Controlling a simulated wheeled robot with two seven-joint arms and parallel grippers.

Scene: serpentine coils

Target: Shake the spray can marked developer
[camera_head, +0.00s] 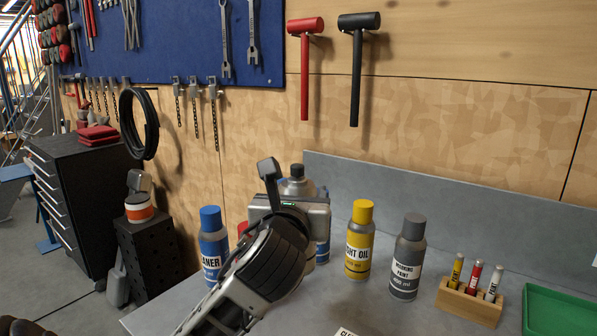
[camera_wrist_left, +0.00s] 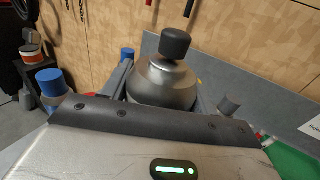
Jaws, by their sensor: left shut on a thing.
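My left gripper (camera_head: 285,190) is shut on a grey metal can with a dark cap (camera_head: 297,184), above the back part of the bench. In the left wrist view the can's rounded shoulder and cap (camera_wrist_left: 165,82) stand up between the two fingers. Its label is hidden by the gripper, so I cannot read a developer marking. My right gripper is not in view.
A blue-capped cleaner can (camera_head: 213,245) stands left of my gripper. A red-capped can is mostly hidden behind it. To the right stand a yellow light oil can (camera_head: 359,240), a grey can (camera_head: 407,257), a wooden marker block (camera_head: 470,302) and a green tray (camera_head: 560,312).

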